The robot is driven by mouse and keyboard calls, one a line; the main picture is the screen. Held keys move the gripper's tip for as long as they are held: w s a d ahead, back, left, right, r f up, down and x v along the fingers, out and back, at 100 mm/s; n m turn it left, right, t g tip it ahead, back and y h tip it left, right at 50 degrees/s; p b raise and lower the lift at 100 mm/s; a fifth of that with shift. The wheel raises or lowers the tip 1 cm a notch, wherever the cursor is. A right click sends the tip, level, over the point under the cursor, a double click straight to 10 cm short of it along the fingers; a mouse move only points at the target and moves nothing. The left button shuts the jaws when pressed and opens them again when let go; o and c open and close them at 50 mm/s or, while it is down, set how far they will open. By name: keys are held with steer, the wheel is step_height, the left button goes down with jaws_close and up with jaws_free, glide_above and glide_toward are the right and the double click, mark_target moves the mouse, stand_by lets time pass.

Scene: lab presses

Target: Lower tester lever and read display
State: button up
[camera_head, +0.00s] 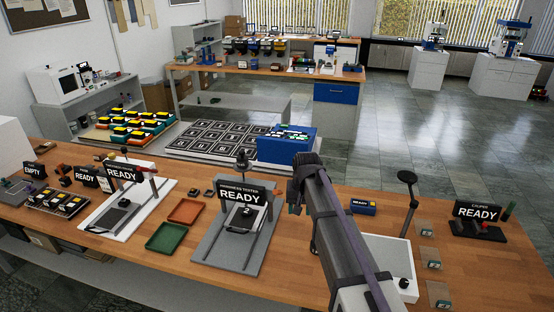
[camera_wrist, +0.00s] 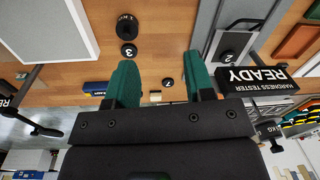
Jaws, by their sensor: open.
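The hardness tester (camera_head: 235,230) stands on the wooden bench, with a grey base, two uprights and a black top knob (camera_head: 242,161). Its display (camera_head: 242,197) reads "READY"; in the wrist view the display (camera_wrist: 262,77) appears upside down. A small dark piece marked 2 (camera_wrist: 233,42) sits on the tester's base. My gripper (camera_head: 299,186) is just right of the tester and apart from it. In the wrist view its green fingers are open (camera_wrist: 162,78), with nothing held between them. I cannot clearly tell which part is the lever.
Left of the tester are a green tray (camera_head: 165,237), an orange tray (camera_head: 188,211) and another device reading "READY" (camera_head: 122,174). Right of my arm are a white-topped device (camera_head: 375,255) with a tall dark-topped post and a caliper station (camera_head: 480,222). Small dark round pieces (camera_wrist: 128,50) lie below my fingers.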

steer(key=m+p, duration=0.1)
steer(key=p, duration=0.1)
glide_toward(277, 192)
steer(key=s+d, duration=0.1)
steer(key=d, duration=0.1)
steer(key=w+a+f+m, duration=0.1)
steer(key=w+a, duration=0.1)
steer(key=w, duration=0.2)
steer(key=shift+m+y, duration=0.5)
steer(key=shift+m, duration=0.4)
steer(key=f+b, duration=0.8)
steer(key=a+f+b, duration=0.1)
steer(key=f+b, duration=0.3)
steer(key=shift+w, duration=0.15)
steer(key=shift+r, duration=0.2)
steer(key=shift+c, duration=0.2)
jaws_close()
